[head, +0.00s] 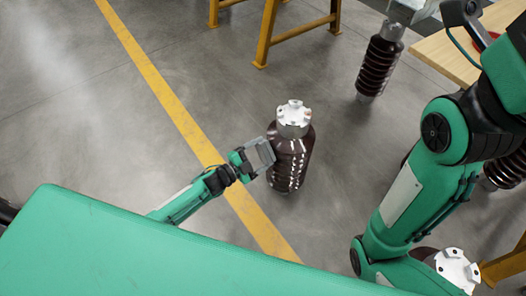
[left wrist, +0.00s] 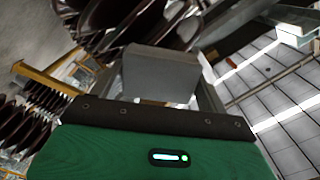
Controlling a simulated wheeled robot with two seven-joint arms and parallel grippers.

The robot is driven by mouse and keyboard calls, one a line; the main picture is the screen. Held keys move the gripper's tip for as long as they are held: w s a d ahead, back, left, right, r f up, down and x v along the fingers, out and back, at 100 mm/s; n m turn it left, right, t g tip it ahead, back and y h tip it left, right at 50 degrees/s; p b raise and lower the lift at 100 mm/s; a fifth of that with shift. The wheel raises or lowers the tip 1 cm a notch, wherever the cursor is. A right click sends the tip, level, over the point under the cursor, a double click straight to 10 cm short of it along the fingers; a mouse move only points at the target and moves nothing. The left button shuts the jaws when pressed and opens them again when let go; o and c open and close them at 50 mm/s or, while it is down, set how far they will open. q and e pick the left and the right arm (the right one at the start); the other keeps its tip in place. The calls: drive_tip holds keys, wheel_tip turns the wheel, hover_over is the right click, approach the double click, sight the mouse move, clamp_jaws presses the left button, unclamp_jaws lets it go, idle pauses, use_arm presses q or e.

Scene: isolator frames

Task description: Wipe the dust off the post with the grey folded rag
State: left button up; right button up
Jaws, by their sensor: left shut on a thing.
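The post (head: 290,165) is a dark brown ribbed insulator with a silver cap, standing upright on the floor in the middle of the head view. Pale whitish marks show on its side. My left gripper (head: 258,158) is at its left side, shut on the grey folded rag (head: 264,151). The rag is against or very close to the post's upper left side; I cannot tell if it touches. In the left wrist view the rag (left wrist: 160,74) sits between the fingers, with dark ribbed discs (left wrist: 135,25) beyond it. My right arm shows, but its gripper does not.
Another brown post (head: 377,68) stands behind to the right, beside a wooden-topped table (head: 445,55). A silver cap (head: 455,268) shows at lower right, partly behind my right arm. Yellow trestles (head: 270,35) stand at the back. The floor left of the yellow line (head: 165,90) is clear.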

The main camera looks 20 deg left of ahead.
use_arm(q)
drive_tip(key=shift+p+v, duration=0.7)
drive_tip(key=shift+v, duration=1.85)
drive_tip(key=shift+a, duration=0.1)
drive_tip(key=p+v, duration=0.1)
drive_tip(key=v, duration=0.2)
